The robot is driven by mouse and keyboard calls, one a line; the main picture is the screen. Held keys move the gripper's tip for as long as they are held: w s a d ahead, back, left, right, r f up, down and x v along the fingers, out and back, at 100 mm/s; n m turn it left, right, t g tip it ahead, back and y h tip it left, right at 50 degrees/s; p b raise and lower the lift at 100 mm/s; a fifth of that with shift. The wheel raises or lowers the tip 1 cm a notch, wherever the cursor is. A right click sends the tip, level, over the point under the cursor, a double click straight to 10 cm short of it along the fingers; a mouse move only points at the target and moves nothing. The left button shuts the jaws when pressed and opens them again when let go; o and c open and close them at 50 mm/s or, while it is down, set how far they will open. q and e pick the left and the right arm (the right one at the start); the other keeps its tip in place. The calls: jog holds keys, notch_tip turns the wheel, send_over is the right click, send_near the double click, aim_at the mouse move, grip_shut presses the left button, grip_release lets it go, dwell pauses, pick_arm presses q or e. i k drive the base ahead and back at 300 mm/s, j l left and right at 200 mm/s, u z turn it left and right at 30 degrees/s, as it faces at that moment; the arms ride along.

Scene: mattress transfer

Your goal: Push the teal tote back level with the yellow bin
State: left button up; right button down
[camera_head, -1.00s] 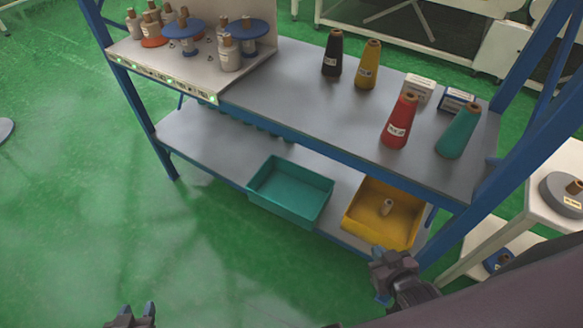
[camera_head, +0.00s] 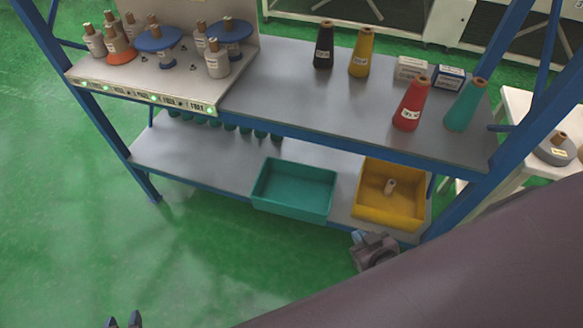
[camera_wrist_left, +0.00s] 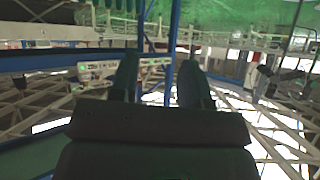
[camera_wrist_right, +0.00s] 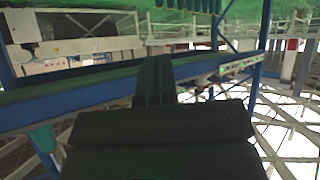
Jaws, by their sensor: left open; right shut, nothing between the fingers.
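The teal tote (camera_head: 292,205) is an open, empty-looking box on the lower shelf in the head view. Its front part reaches past the shelf's front edge. The yellow bin (camera_head: 384,215) stands to its right with a gap between them, and holds a small pale spool (camera_head: 390,186). My right gripper (camera_head: 357,239) is in front of the shelf, just below the gap, apart from the tote; its fingers are together in the right wrist view (camera_wrist_right: 154,78). My left gripper (camera_head: 124,321) is low at the left over the floor, its fingers apart and empty in the left wrist view (camera_wrist_left: 158,78).
The upper shelf (camera_head: 285,105) carries several thread cones, two small boxes and a raised rack of spools (camera_head: 140,85). A blue post (camera_head: 465,205) stands right of the yellow bin. My arm covers the lower right. The green floor (camera_head: 200,255) before the shelf is clear.

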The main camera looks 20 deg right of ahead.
aim_at(292, 189)
jog(key=i+j+z, duration=0.1)
jog(key=j, duration=0.35)
jog(key=i+j+z, duration=0.1)
jog(key=j, duration=0.3)
jog(key=i+j+z, duration=0.1)
jog(key=j, duration=0.35)
